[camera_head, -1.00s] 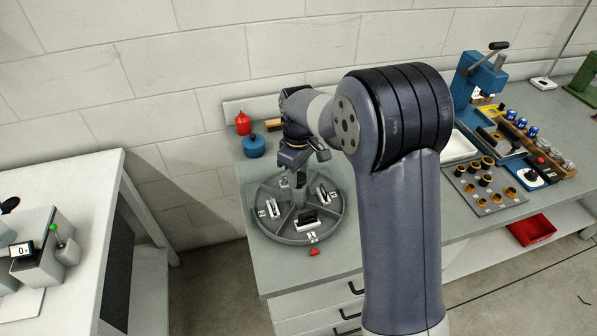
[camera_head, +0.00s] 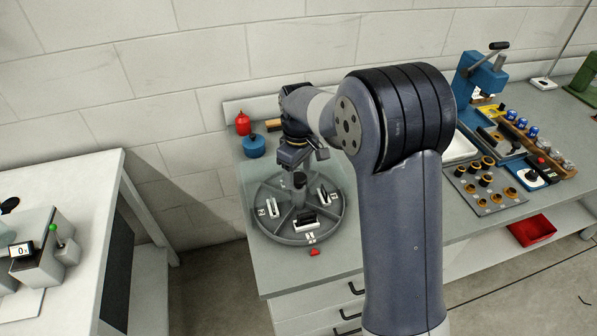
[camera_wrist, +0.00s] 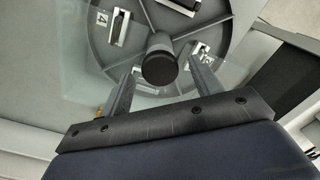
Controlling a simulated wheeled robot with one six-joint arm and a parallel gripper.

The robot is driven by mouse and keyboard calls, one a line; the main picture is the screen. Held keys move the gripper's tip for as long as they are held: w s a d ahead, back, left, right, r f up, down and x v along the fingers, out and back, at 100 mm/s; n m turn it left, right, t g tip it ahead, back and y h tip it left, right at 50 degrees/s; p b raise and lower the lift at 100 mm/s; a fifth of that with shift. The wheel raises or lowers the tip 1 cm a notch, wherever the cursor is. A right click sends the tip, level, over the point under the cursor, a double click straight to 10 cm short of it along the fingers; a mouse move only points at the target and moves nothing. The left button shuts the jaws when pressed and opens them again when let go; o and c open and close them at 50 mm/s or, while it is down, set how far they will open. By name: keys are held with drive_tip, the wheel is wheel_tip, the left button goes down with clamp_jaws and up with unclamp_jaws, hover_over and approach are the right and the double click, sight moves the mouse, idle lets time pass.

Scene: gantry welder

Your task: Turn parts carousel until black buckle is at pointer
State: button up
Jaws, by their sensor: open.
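The parts carousel (camera_head: 262,229) is a round grey tray with spokes on the bench's left end. A small red pointer (camera_head: 315,252) lies at its front rim. A dark part (camera_head: 304,217) with white beside it sits in the front compartment near the pointer; it may be the black buckle, but it is too small to tell. White-framed parts sit in the left (camera_head: 272,208) and right (camera_head: 328,195) compartments. My gripper (camera_head: 297,169) is above the carousel's centre, open and empty. In the wrist view its fingers (camera_wrist: 163,72) point towards the dark-topped hub (camera_wrist: 160,67), which shows between them.
A red can (camera_head: 242,124) and a blue pot (camera_head: 254,146) stand behind the carousel at the back left. A blue press (camera_head: 480,80), a tray of ringed parts (camera_head: 485,188) and a red bin (camera_head: 532,230) are to the right. A white table is at the left.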

wheel_tip(320, 180, up, 10)
drive_tip(key=b, duration=0.1)
drive_tip(key=shift+r, duration=0.15)
wheel_tip(320, 180, down, 10)
drive_tip(key=shift+f+p, duration=0.15)
drive_tip(key=shift+p, duration=0.45)
drive_tip(key=shift+f, duration=0.3)
drive_tip(key=shift+n, duration=0.6)
